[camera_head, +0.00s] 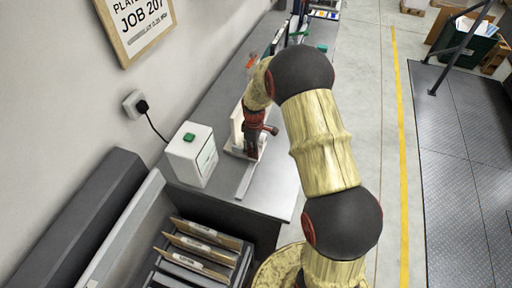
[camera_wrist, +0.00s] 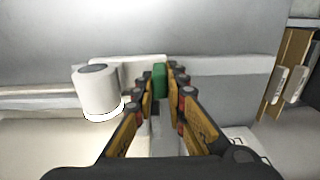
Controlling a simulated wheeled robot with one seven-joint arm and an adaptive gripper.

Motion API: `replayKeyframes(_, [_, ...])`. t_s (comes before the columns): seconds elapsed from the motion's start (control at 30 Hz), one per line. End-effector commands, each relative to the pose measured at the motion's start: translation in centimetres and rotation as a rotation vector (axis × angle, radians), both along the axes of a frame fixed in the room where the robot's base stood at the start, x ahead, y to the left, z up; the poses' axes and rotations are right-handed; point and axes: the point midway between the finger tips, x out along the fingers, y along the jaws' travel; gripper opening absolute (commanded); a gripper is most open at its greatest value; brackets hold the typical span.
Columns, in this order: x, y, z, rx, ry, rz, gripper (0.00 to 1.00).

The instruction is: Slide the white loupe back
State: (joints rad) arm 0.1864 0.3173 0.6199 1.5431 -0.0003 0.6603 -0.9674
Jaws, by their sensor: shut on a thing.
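The white loupe (camera_wrist: 97,92) is a short white cylinder with a grey top, left of centre in the wrist view. A white plate behind it runs right towards a green tab (camera_wrist: 160,78), which seems to be its handle. My gripper (camera_wrist: 161,84) has its fingertips on both sides of this tab, shut on it. In the head view my gripper (camera_head: 252,148) reaches down to the bench beside white parts (camera_head: 237,125), and the arm hides some of this spot. A grey rail (camera_head: 245,181) extends towards the front of the bench.
A white box with a green button (camera_head: 190,160) stands left of my gripper on the grey bench (camera_head: 215,198). A wall socket with a plug (camera_head: 136,104) and cable is behind it. A bin of brown folders (camera_head: 200,245) is in front. Bottles and tools stand farther along the bench.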

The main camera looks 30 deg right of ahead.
Motion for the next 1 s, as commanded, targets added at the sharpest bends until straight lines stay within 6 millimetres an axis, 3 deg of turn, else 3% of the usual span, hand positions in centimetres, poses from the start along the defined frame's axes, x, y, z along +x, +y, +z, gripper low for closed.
replayKeyframes(0.53, [-9.7, 9.8, 0.1, 0.001, 0.002, 0.005, 0.00])
replayKeyframes(0.7, [-11.3, 11.4, 0.0, 0.000, 0.001, 0.003, 0.00])
replayKeyframes(1.0, [-12.1, 12.2, 0.0, 0.001, 0.002, 0.000, 0.00])
